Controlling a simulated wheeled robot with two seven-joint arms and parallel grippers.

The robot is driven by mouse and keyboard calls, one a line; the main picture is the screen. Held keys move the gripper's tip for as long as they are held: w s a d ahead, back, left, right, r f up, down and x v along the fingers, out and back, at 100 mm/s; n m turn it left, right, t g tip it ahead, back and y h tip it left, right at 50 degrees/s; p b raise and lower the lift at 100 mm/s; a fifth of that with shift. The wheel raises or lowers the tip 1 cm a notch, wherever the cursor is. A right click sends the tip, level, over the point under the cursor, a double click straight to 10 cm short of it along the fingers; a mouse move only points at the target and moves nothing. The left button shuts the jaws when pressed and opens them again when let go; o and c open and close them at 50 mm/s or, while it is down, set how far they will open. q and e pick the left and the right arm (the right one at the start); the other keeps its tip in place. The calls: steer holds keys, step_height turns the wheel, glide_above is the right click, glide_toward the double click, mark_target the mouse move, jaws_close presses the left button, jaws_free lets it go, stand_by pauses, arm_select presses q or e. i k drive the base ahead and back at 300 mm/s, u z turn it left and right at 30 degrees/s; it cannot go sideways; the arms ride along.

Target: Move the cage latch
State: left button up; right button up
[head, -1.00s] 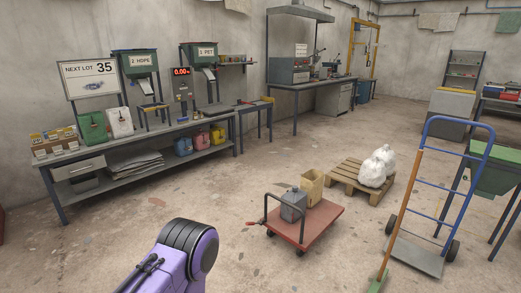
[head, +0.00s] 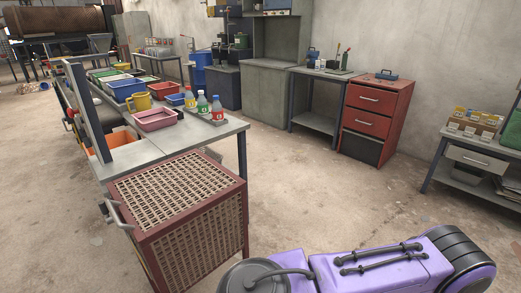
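A cage (head: 196,223) with a dark red frame and tan mesh panels stands at the lower left of the head view, against the near end of a grey workbench. A grey metal handle-like piece (head: 114,213) sticks out from its left side. I cannot tell whether this is the cage latch; the face it sits on is turned away. A purple link of my arm crosses the bottom right, apart from the cage. Neither gripper shows.
The workbench (head: 225,127) carries trays, a yellow jug (head: 141,101) and several bottles. A red drawer cabinet (head: 375,118) stands along the wall. The floor between cage and cabinet is clear.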

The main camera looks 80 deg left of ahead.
mark_target(102, 204)
steer(key=u, duration=3.95)
steer(key=i, duration=0.25)
